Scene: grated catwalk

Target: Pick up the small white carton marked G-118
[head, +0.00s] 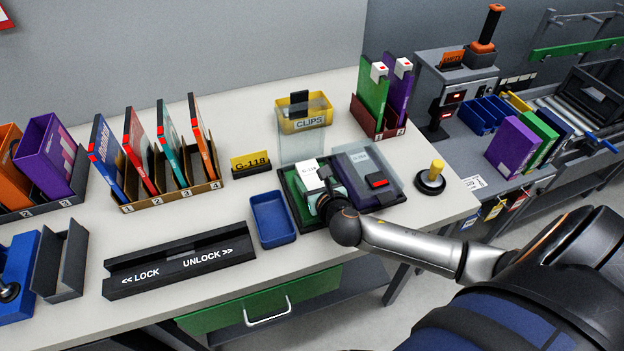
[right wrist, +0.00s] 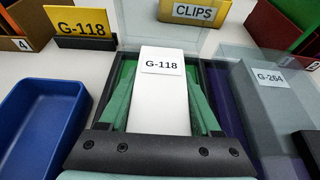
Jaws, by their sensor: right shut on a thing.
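The small white carton marked G-118 (head: 309,172) is at the left, green-lined compartment of a black two-part tray (head: 312,223). In the right wrist view the carton (right wrist: 160,107) shows its label facing up. My right gripper (head: 319,189) is shut on it, with green finger pads along both sides, as the right wrist view (right wrist: 160,90) also shows. I cannot tell whether the carton touches the tray floor. A grey carton marked G-264 (right wrist: 268,95) sits in the right, purple compartment. My left gripper is not in view.
A clear raised lid (head: 295,142) stands behind the carton. A yellow G-118 sign (head: 250,162) and a blue bin (head: 272,220) are to the left. A yellow CLIPS bin (head: 304,115) stands behind. A yellow-knobbed plunger (head: 433,178) is to the right.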

